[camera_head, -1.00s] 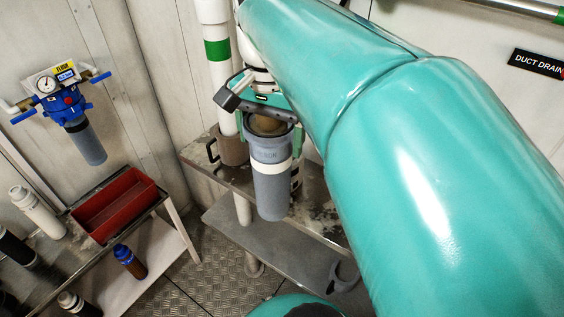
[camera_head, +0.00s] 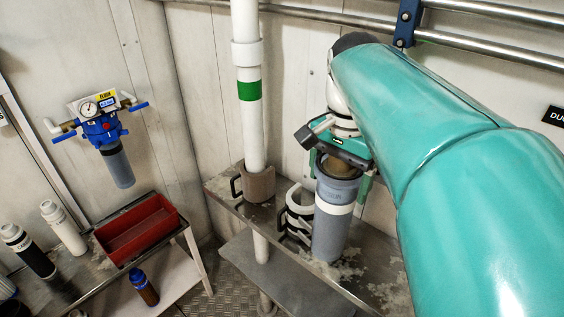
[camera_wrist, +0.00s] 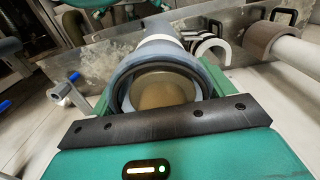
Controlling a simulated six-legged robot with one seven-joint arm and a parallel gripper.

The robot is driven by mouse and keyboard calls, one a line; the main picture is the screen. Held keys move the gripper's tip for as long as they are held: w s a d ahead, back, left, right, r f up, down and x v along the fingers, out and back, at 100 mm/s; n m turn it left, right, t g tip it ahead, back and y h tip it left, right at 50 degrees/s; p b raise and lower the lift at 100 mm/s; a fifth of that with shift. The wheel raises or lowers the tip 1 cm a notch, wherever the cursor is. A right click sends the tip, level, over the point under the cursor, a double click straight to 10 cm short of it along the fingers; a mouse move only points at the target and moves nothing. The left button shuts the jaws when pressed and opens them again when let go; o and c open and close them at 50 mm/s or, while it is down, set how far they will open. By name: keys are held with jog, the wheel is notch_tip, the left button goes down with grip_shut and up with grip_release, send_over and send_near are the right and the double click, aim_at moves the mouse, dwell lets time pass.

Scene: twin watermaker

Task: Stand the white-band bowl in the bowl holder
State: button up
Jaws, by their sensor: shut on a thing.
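The white-band bowl (camera_head: 331,222) is a grey-blue cylinder with a white band near its top. It hangs upright in my gripper (camera_head: 341,170), whose green fingers close on its rim. In the wrist view the bowl (camera_wrist: 124,72) shows its open mouth, with a brownish inside, between the fingers. A white ring-like piece with dark handles (camera_head: 298,200), likely the bowl holder, is on the metal shelf just left of the bowl. It shows as a white arch in the wrist view (camera_wrist: 213,45). I cannot tell whether the bowl's bottom touches the shelf.
A white pipe (camera_head: 248,130) with a green band passes through a brown collar (camera_head: 259,185) left of the holder. A blue filter head (camera_head: 103,128) hangs on the wall.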

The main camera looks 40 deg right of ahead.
jog(key=w+d+f, duration=0.2)
jog(key=d+f, duration=0.3)
jog(key=f, duration=0.4)
jog(key=shift+w, duration=0.2)
jog(key=shift+f, duration=0.2)
jog(key=o, duration=1.5)
jog(key=shift+o, duration=0.2)
notch_tip(320, 180, up, 12)
jog(key=w+a+f+n+t, duration=0.1)
jog(key=a+f+n+t, duration=0.1)
jog(key=a+n, duration=0.3)
jog(key=w+a+f+n+t, duration=0.1)
jog(key=a+f+n, duration=0.4)
jog(key=a, duration=0.7)
jog(key=w+a+f+n+t, duration=0.1)
jog(key=a+f+n+t, duration=0.1)
jog(key=a+n, duration=0.4)
jog(key=a+f, duration=0.1)
jog(key=a, duration=0.2)
jog(key=shift+w+a+f+t, duration=0.2)
jog(key=shift+w+f+t, duration=0.1)
jog(key=shift+w+f, duration=0.1)
